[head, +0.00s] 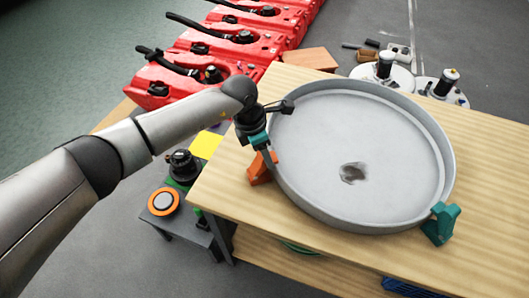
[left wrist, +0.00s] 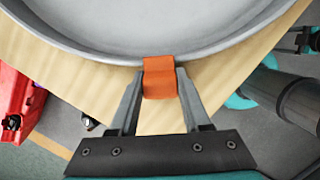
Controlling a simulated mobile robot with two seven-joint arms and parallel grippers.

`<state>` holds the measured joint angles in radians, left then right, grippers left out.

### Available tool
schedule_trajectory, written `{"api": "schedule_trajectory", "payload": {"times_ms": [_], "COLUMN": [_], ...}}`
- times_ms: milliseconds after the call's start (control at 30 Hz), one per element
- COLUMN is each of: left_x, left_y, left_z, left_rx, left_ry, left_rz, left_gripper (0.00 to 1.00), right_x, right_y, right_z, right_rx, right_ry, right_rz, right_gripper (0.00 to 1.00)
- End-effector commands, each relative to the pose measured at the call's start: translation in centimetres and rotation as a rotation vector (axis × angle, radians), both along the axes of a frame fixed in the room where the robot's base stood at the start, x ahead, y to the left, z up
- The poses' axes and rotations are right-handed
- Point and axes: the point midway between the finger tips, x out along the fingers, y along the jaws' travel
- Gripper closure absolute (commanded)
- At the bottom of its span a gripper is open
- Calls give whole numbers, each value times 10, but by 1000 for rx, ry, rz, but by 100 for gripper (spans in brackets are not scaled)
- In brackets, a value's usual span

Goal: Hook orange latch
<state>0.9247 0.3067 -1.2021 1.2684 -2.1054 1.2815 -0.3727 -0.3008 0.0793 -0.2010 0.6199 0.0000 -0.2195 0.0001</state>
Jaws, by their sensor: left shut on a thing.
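A large round grey lid or pan (head: 365,150) with a raised rim lies on the wooden table. An orange latch (head: 262,168) stands at its left edge, against the rim. A teal latch (head: 440,222) stands at its lower right edge. My left gripper (head: 271,156) reaches down to the orange latch. In the left wrist view its two fingers (left wrist: 157,82) are shut on the sides of the orange latch (left wrist: 158,77), whose top meets the rim of the pan (left wrist: 75,40). A dark part with teal at that view's upper right may be my right gripper; its jaws are unclear.
The wooden table (head: 215,200) has bare room left of and below the pan. Several red tanks (head: 205,68) with black handles stand behind at left. White round lids (head: 385,72) are beyond the table. A dark stand with an orange-ringed knob (head: 163,202) is at lower left.

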Motion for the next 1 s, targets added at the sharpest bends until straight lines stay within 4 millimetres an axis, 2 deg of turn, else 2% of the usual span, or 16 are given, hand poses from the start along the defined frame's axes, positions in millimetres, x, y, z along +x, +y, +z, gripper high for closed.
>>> {"api": "schedule_trajectory", "payload": {"times_ms": [200, 233, 500, 800, 867, 1000], "left_x": [-2, -3, -1, 0, 0, -2], "left_y": [1, 1, 1, 1, 3, 7], "left_z": [-3, -3, -1, 3, 8, 29], "left_rx": [6, 6, 2, 1, 0, 0], "left_ry": [7, 7, 3, 0, -1, -4], "left_rz": [-2, -2, -1, 0, 0, -1], "left_gripper": [100, 52, 22, 22, 22, 22], "right_x": [1, 1, 1, 1, 1, 1], "right_y": [0, 0, -1, -1, -1, -1], "right_z": [0, 0, 0, 1, 2, 7], "right_rx": [-1, -1, -1, -2, -2, -2], "right_ry": [-1, -1, -1, 0, 0, 0], "right_rz": [0, 0, 0, -1, -1, -1], "right_gripper": [22, 22, 22, 22, 22, 22]}}
